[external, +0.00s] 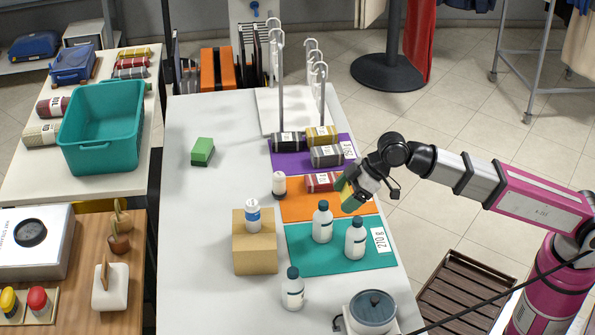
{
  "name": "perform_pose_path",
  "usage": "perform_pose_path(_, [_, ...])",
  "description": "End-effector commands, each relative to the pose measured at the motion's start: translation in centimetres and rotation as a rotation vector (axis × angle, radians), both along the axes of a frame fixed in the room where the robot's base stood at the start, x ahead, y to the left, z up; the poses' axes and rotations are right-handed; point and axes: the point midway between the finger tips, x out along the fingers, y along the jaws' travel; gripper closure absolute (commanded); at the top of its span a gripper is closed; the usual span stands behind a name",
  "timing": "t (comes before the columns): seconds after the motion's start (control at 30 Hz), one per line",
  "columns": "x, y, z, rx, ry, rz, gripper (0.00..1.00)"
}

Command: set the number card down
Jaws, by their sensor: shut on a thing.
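My gripper (354,193) is at the right edge of the orange mat (298,210), beside a red roll (322,181) with a white label. White number labels lie at the right ends of the purple mat (349,150) and the teal mat (380,240). No such label shows on the orange mat.
Dark and yellow rolls (321,136) lie on the purple mat. White bottles (322,222) stand on the teal mat, close to my gripper. A cardboard box (255,255) bears another bottle. The counter's left side is mostly clear around a green block (203,151).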

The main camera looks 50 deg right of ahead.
Motion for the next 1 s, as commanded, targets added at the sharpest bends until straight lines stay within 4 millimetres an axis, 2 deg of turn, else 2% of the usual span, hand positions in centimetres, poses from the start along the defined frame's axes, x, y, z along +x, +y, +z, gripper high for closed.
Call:
perform_pose_path(0.03, [-0.8, 1.2, 0.0, -0.001, -0.001, -0.028, 0.47])
perform_pose_path(0.3, [-4.4, 5.9, 0.4, -0.001, -0.002, -0.222, 0.47])
perform_pose_path(0.7, [-9.1, 10.8, 1.5, 0.0, -0.001, -0.423, 0.47])
perform_pose_path(0.77, [-8.9, 10.2, -0.3, -0.003, 0.001, -0.423, 0.47])
perform_pose_path(1.0, [-8.9, 10.2, -5.3, -0.003, 0.002, -0.42, 0.47])
